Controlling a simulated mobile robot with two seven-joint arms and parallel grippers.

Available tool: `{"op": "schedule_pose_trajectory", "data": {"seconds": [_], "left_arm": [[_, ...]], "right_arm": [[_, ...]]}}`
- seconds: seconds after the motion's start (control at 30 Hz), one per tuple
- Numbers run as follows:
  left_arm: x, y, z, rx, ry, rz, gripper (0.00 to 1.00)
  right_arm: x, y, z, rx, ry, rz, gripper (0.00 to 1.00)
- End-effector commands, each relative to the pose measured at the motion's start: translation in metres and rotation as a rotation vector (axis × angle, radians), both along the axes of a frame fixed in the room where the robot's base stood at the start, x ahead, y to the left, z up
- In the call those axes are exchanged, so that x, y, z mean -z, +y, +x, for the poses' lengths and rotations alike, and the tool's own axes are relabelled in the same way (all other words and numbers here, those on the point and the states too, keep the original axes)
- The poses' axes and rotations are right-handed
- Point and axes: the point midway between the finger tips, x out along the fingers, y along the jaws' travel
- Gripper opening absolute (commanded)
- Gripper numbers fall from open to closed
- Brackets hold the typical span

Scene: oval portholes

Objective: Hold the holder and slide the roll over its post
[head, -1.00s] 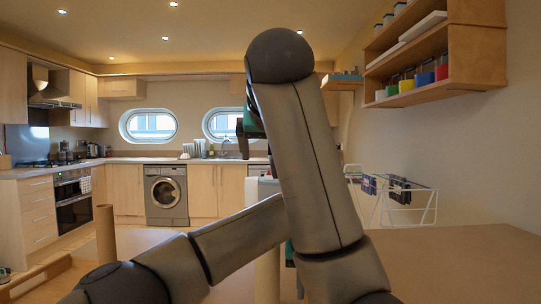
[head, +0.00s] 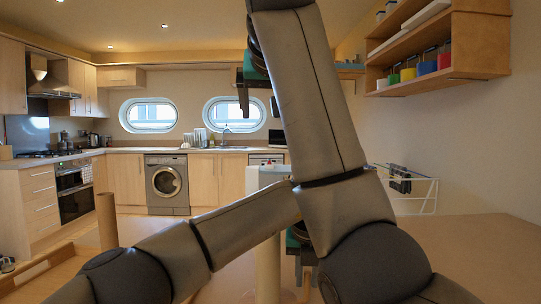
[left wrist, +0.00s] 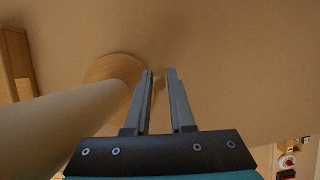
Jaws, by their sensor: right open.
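A pale, thick upright post (head: 268,268) stands in the lower middle of the head view, partly hidden by my arm. In the left wrist view the post (left wrist: 55,130) runs to a round wooden base (left wrist: 104,70), which I take as the holder. A brown tube (head: 106,221), likely the roll, stands upright at the left. My left gripper (head: 306,284) is beside the post on its right. Its fingers (left wrist: 160,72) are apart, with nothing between them, near the base's edge. My right gripper (head: 243,98) is raised, fingers pointing down, open and away from the tube.
A wooden tray-like edge (head: 40,268) lies at the lower left by the tube. The table (head: 470,255) is clear at the right. A drying rack (head: 410,190) and a wall shelf (head: 440,75) with coloured containers are beyond. My arm covers the centre.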

Motion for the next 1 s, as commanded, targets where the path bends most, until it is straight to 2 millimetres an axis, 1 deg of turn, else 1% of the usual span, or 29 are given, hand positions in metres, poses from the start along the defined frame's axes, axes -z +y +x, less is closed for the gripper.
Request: {"op": "schedule_pose_trajectory", "data": {"seconds": [0.03,0.2,0.23,0.47,0.57,0.83,1.0], "left_arm": [[0.0,0.0,0.0,0.0,0.0,0.0,0.29],[-0.001,0.0,0.0,0.0,-0.002,-0.001,0.48],[-0.001,0.0,0.0,0.0,-0.002,-0.001,0.5],[-0.002,0.0,0.0,0.001,-0.003,-0.002,0.5],[-0.008,0.0,-0.002,0.001,-0.005,-0.002,0.5],[-0.048,0.002,-0.018,0.0,-0.007,-0.002,0.5],[-0.066,0.002,-0.026,0.001,-0.005,-0.003,0.5]], "right_arm": [[0.0,0.0,0.0,0.0,0.0,0.0,0.94],[0.0,0.0,0.0,0.0,0.0,0.0,0.94],[0.0,0.0,0.0,0.0,0.0,0.0,0.94],[0.0,0.0,0.0,0.0,0.0,0.0,0.94],[0.0,0.0,0.0,0.0,0.0,0.0,0.94],[0.0,0.0,0.0,0.0,0.0,0.0,0.94],[0.0,0.0,0.0,0.0,0.0,0.0,0.94]]}}
